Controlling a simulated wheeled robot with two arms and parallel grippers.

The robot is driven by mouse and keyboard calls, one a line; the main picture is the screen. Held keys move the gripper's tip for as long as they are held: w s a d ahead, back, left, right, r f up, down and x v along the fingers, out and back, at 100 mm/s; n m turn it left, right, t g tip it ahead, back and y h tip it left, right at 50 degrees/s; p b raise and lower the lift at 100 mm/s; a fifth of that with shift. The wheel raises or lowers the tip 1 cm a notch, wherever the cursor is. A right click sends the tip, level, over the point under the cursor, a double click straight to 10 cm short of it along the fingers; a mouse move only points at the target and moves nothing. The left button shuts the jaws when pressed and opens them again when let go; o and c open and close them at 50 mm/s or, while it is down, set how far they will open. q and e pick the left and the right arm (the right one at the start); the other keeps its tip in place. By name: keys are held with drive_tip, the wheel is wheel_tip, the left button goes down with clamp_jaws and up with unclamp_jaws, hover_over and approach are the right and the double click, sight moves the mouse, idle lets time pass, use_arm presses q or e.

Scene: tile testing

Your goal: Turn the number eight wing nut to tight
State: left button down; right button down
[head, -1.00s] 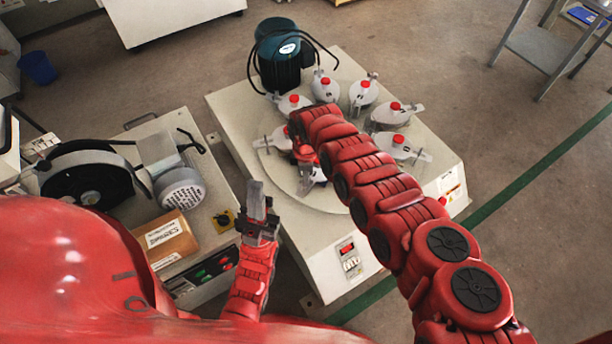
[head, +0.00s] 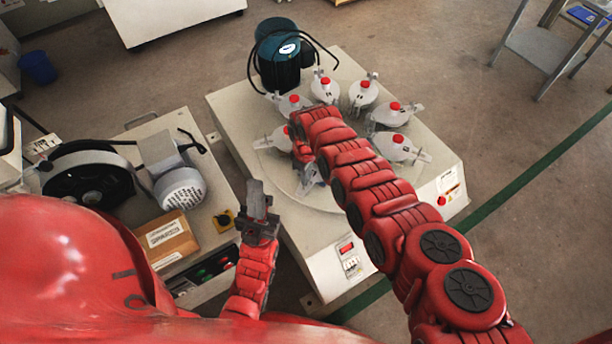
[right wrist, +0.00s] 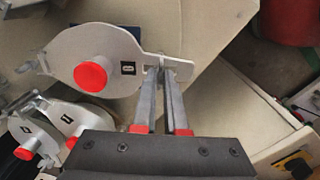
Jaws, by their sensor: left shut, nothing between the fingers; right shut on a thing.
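Several grey, teardrop-shaped holders with red knobs stand in a ring on the round plate (head: 318,203) of the tile testing machine. In the right wrist view, the nearest holder (right wrist: 60,58) has a red knob and a small label (right wrist: 127,68), too small to read surely. My right gripper (right wrist: 165,72) is shut on the small wing nut (right wrist: 160,62) at that holder's narrow end; the fingertips hide most of the nut. In the head view my right arm covers this spot. My left gripper (head: 257,192) is shut and empty, left of the machine's front edge.
A dark green motor (head: 279,60) with black cables stands at the machine's back corner. A second bench at left holds a black wheel unit (head: 88,178) and a cardboard box (head: 168,238). Neighbouring holders (right wrist: 78,118) sit close to the right gripper.

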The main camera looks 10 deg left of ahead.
drive_tip(key=c, duration=1)
unclamp_jaws()
drive_tip(key=shift+o, duration=0.2)
drive_tip(key=shift+r, duration=0.1)
drive_tip(key=shift+r+p, duration=0.35)
wheel_tip(320, 180, up, 6)
drive_tip(key=p, duration=0.3)
drive_tip(key=shift+w+d+f, duration=0.1)
drive_tip(key=shift+f, duration=0.1)
wheel_tip(320, 180, up, 11)
drive_tip(key=p, duration=0.1)
drive_tip(key=shift+p, duration=0.3)
